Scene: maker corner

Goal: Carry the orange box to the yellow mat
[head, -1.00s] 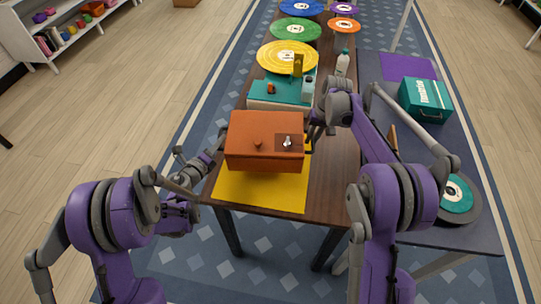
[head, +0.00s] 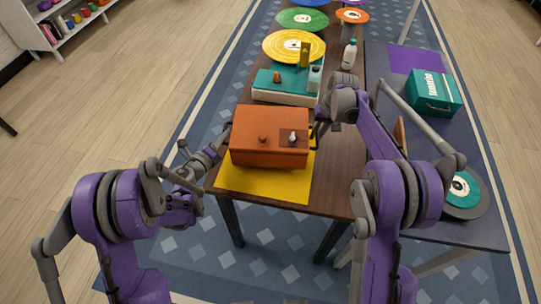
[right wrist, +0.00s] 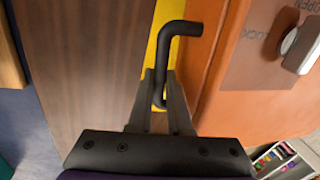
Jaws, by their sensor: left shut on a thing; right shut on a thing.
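The orange box (head: 262,149) is at the yellow mat (head: 265,184), covering its far part; a strip of mat shows in front. I cannot tell whether its underside touches the mat. My right gripper (head: 318,127) is shut on the black handle on the box's right side; the right wrist view shows the handle (right wrist: 164,62) between the fingers (right wrist: 160,100). My left gripper (head: 222,146) is shut at the box's left side, its handle mostly hidden.
Behind the box, a teal-topped tray (head: 272,96) carries small items, with a bottle (head: 349,54) and coloured round mats beyond. A side table (head: 400,62) on the right holds a teal case (head: 433,92) and a dark disc (head: 470,205). Bare wood lies right of the mat.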

